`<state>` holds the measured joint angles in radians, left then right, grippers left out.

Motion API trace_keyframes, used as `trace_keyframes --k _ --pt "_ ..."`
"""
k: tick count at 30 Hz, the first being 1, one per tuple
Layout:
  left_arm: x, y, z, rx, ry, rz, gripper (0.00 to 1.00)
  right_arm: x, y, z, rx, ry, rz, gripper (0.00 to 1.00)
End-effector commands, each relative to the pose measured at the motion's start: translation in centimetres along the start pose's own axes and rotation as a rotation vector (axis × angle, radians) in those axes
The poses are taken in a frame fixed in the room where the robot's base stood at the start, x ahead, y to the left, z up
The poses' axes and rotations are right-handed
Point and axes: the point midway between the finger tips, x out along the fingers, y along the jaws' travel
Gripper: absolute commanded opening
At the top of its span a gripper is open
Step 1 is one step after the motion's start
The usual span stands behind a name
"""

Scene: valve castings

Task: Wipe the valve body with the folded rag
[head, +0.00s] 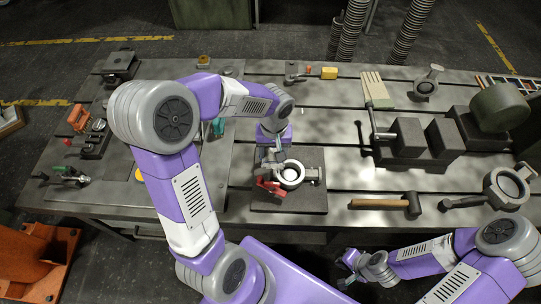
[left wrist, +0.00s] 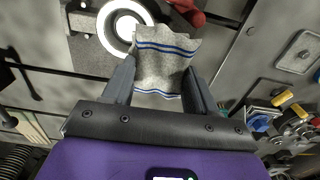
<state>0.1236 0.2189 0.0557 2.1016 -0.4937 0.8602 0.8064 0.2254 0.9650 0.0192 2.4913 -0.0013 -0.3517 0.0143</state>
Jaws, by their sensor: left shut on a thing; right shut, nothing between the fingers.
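The valve body (head: 291,175), a grey casting with a bright ring opening and a red part (head: 270,187) on its left, sits on a dark square plate (head: 300,203). My left gripper (head: 272,157) is just behind it, pointing down. In the left wrist view, my left gripper (left wrist: 160,85) is shut on the folded rag (left wrist: 165,60), grey with blue stripes. The rag overlaps the edge of the valve body's ring (left wrist: 124,13) in that view; I cannot tell whether they touch. My right gripper (head: 347,263) is shut and empty, low in front of the table.
A mallet (head: 385,203) lies right of the plate. A round flanged part (head: 506,187) is at the right edge. Small tools (head: 66,174) lie at the left.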

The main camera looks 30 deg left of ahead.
Motion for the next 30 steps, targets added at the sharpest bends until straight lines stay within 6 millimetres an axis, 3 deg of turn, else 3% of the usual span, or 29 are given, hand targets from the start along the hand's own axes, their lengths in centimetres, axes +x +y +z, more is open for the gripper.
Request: trace_keyframes --k 8,30 --pt "0.9 -0.7 0.0 -0.050 -0.003 0.006 0.33 1.2 0.4 -0.1 -0.001 0.002 -0.001 0.00" --pt "8.2 -0.9 0.1 -0.053 -0.005 0.004 0.33 6.3 2.3 -0.3 -0.001 0.001 -0.001 0.00"
